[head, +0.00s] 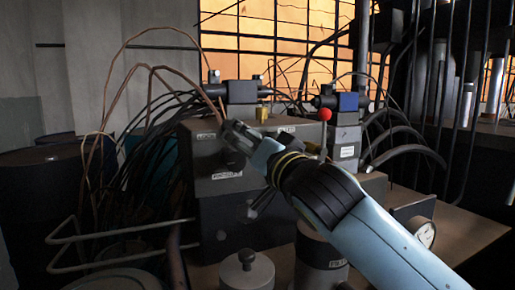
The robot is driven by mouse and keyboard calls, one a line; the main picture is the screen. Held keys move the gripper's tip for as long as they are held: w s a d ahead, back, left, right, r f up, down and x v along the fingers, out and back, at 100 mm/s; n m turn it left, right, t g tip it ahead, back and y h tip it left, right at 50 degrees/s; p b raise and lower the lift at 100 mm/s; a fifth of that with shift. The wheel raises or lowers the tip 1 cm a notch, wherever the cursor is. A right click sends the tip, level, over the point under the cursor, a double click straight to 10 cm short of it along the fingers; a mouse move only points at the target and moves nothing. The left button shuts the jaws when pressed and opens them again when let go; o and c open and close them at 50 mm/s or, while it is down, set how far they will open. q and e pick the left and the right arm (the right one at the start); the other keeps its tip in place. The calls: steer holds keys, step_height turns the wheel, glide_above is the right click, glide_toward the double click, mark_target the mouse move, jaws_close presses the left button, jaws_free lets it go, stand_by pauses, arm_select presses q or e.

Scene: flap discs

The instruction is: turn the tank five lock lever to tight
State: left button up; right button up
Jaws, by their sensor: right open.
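My right gripper (232,134) reaches in from the lower right, and its open fingers are in front of a grey labelled box (205,160). I cannot tell whether it touches the box. A lever with a red ball knob (325,114) stands about upright to the right of the gripper, apart from it, by a grey block with a white label (347,152). My right forearm hides part of the box's front. My left gripper is not in view.
Brown and black hoses (152,75) loop at the left and right. A gauge (422,232) sits at the right on the brown tabletop (470,232), which is bare there.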

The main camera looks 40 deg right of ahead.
steer(key=v, duration=0.4)
steer(key=shift+s+f, duration=0.1)
steer(key=shift+s, duration=0.25)
